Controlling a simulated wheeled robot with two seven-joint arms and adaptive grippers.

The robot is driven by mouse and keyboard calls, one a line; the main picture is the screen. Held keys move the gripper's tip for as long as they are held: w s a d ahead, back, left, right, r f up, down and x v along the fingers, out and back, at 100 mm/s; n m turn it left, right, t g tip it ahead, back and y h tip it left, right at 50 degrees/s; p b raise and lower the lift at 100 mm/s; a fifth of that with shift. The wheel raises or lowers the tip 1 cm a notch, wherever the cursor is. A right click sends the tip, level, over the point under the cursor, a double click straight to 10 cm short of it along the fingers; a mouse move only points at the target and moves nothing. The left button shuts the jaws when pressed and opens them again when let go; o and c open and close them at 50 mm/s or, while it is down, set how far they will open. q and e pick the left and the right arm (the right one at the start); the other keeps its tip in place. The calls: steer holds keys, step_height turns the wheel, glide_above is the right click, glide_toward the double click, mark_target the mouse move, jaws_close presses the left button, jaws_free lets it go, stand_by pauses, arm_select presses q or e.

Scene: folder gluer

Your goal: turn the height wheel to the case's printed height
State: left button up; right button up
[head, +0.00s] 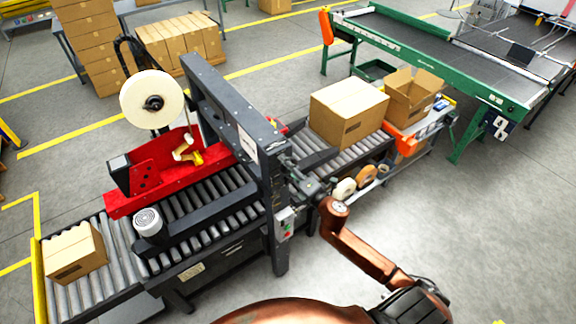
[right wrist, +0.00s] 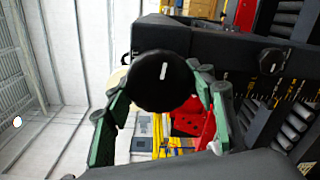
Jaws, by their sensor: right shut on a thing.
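The height wheel (right wrist: 163,82), a black disc with a pale mark on its face, sits between the green-padded fingers of my right gripper (right wrist: 160,88) in the right wrist view. The fingers are closed around its rim. In the head view my right gripper (head: 306,186) is at the near side of the black machine frame (head: 236,112), and the wheel cannot be made out there. A ruler scale (right wrist: 291,96) with yellow marks shows to the right of the wheel. A closed cardboard case (head: 349,110) lies on the rollers right of the frame; its print is too small to read. My left gripper is out of view.
A red taping head (head: 160,170) with a tape roll (head: 153,100) is on the machine. A smaller carton (head: 74,252) sits on the left rollers. An open carton (head: 412,95) and tape rolls (head: 367,173) are at the right.

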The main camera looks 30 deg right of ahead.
steer(key=m+p, duration=0.1)
steer(key=m, duration=0.4)
steer(key=shift+r+m+p, duration=0.15)
steer(key=shift+m+p, duration=0.15)
steer(key=shift+p, duration=0.05)
steer(key=m+p, duration=0.1)
steer(key=m, duration=0.7)
steer(key=shift+m+p, duration=0.35)
steer(key=shift+m, duration=0.05)
steer(key=m, duration=0.5)
steer(key=shift+d+m, duration=0.1)
steer(key=shift+m, duration=0.2)
steer(key=o, duration=1.2)
steer(key=shift+t, duration=0.3)
steer(key=shift+s, duration=0.1)
